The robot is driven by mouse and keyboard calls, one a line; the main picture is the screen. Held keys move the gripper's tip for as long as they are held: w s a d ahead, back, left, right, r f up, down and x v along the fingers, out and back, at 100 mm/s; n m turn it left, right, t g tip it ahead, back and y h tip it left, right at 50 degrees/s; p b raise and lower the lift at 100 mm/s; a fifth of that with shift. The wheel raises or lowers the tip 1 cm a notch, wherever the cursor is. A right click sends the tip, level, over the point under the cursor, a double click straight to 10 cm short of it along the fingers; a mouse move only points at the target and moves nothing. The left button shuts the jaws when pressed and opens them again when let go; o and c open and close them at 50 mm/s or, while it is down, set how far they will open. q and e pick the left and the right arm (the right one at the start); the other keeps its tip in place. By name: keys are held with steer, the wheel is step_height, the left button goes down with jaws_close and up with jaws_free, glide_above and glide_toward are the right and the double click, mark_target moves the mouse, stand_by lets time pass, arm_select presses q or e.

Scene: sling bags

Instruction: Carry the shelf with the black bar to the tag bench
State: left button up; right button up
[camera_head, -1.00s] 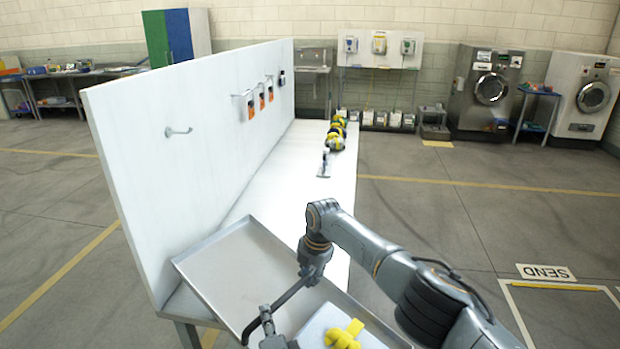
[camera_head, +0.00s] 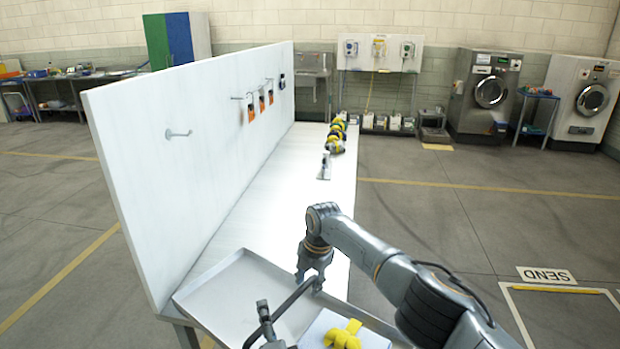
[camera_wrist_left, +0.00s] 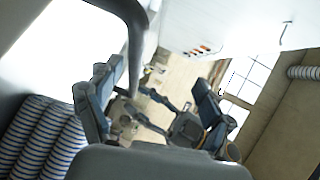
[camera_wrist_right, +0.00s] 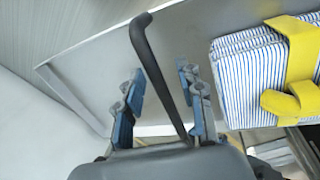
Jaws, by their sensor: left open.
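The shelf (camera_head: 215,295) is a grey metal tray with raised edges, low over the near end of the white tag bench (camera_head: 285,210). Whether it rests fully there I cannot tell. Its black bar (camera_head: 290,301) stands above it and also shows in the right wrist view (camera_wrist_right: 147,50). My right gripper (camera_head: 308,282) is at the bar's far end; in the right wrist view its fingers (camera_wrist_right: 162,102) stand apart either side of the bar. My left gripper (camera_head: 265,322) is open at the bar's near end. The left wrist view shows the bar (camera_wrist_left: 135,45) between its fingers (camera_wrist_left: 155,108).
A folded striped bag (camera_wrist_right: 245,75) with a yellow strap (camera_wrist_right: 300,50) lies on the shelf. A white panel (camera_head: 200,150) with hooks and orange tags rises along the bench's left side. Yellow-black items (camera_head: 336,140) lie at its far end.

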arm_select(q)
steer(key=v, duration=1.1)
steer(key=shift+s, duration=0.45)
steer(key=shift+f, duration=0.1)
arm_select(e)
steer(key=o, duration=0.8)
steer(key=r, duration=0.4)
steer(key=s+d+r, duration=0.1)
steer(key=r, duration=0.6)
steer(key=shift+s+d+r, duration=0.35)
steer(key=shift+r, duration=0.05)
